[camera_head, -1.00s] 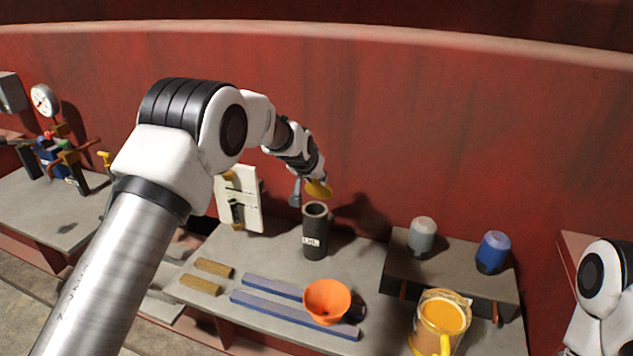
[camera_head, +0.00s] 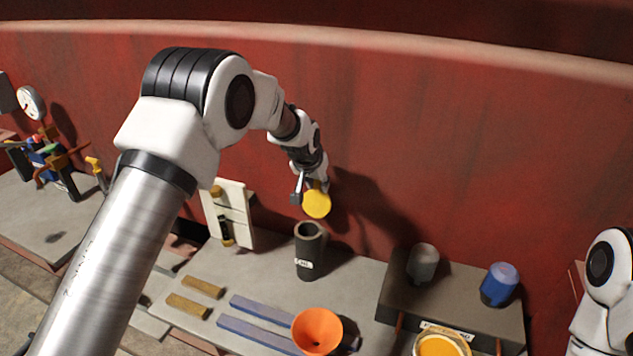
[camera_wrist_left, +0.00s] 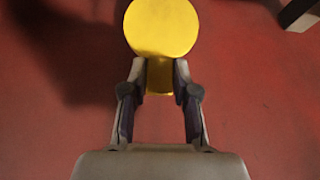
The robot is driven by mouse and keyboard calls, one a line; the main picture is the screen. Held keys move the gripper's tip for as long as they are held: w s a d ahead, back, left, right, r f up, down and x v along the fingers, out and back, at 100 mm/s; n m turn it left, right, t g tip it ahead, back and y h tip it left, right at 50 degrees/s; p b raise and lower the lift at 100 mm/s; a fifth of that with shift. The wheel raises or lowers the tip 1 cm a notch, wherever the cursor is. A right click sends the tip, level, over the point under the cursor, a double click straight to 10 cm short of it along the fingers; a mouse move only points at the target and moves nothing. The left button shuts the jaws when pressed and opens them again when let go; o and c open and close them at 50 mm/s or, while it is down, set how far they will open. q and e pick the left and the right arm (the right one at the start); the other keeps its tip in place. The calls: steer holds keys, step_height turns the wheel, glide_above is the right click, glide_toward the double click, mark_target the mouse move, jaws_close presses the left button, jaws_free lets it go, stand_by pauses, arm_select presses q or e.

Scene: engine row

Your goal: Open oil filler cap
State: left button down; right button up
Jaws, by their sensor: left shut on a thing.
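The oil filler cap (camera_head: 317,204) is a round yellow disc with a grip block. My left gripper (camera_head: 308,186) is shut on it and holds it in the air above the dark filler neck (camera_head: 309,262), clear of it. In the left wrist view the yellow cap (camera_wrist_left: 161,28) sits beyond the fingertips, and the left gripper (camera_wrist_left: 160,76) clamps its block between both fingers. The filler neck stands upright on the grey bench with its top open. Of my right arm only a white joint shows at the right edge; its gripper is out of view.
An orange funnel (camera_head: 316,332), blue bars (camera_head: 258,334) and brown blocks (camera_head: 187,306) lie on the bench (camera_head: 265,268). A yellow jug (camera_head: 442,345) stands in front. A grey container (camera_head: 422,262) and a blue container (camera_head: 499,284) stand on a dark box at right. A red wall rises behind.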

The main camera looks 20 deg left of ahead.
arm_select(q)
steer(key=shift+w, duration=0.2)
stand_by(0.3)
steer(key=c, duration=1.1)
jaws_free()
steer(key=shift+o, duration=1.1)
steer(key=shift+w+d+f, duration=0.1)
steer(key=shift+w+f, duration=0.1)
steer(key=shift+w, duration=0.1)
steer(key=shift+w+f, duration=0.35)
steer(key=shift+w, duration=0.2)
steer(key=v, duration=1.2)
arm_select(e)
steer(key=shift+w+f, duration=0.1)
steer(key=shift+w, duration=0.3)
arm_select(q)
steer(key=shift+w+f, duration=0.1)
